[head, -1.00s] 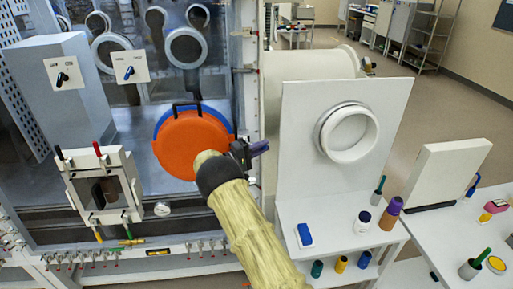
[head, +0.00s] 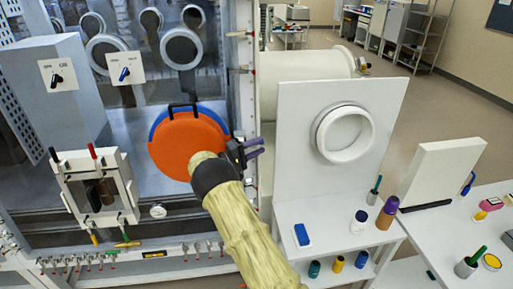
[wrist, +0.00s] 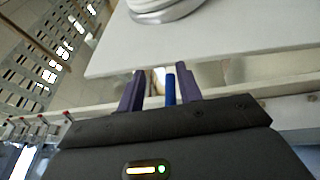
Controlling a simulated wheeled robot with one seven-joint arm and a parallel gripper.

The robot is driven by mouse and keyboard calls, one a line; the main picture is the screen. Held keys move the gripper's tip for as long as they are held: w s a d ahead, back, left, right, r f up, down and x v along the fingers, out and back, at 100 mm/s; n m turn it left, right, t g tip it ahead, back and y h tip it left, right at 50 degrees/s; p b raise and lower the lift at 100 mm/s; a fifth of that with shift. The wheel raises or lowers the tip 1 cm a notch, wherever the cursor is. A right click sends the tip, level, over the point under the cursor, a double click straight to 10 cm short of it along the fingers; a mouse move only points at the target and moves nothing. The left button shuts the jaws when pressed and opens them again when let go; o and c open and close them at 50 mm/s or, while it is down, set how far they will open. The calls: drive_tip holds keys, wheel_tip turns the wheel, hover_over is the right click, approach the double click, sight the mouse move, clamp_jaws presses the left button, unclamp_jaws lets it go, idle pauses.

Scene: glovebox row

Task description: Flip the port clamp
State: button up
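My gripper (head: 254,150) is open in front of the frame post, just right of the orange disc (head: 186,146), its purple fingers pointing right. In the wrist view, an upright blue rod (wrist: 170,88) shows between the two purple fingers (wrist: 160,92), with a gap visible on each side. It looks like a lever handle; I cannot tell for certain that it is the port clamp. The head view does not show this rod. A white ring port (head: 344,133) stands on the white panel (head: 305,105) to the right; its lower part also shows in the wrist view (wrist: 165,10).
A small white hatch box (head: 70,164) with red and black levers is at the left. A shelf under the panel bears a blue block (head: 301,235), a white jar (head: 360,221) and a purple-capped bottle (head: 387,212). A white side table (head: 440,235) stands at the right.

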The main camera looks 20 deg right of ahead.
drive_tip(key=b+v, duration=0.6)
drive_tip(key=v, duration=1.1)
drive_tip(key=shift+a, duration=0.25)
drive_tip(key=shift+w+d+f, duration=0.1)
drive_tip(key=shift+w+f, duration=0.05)
drive_tip(key=shift+f, duration=0.05)
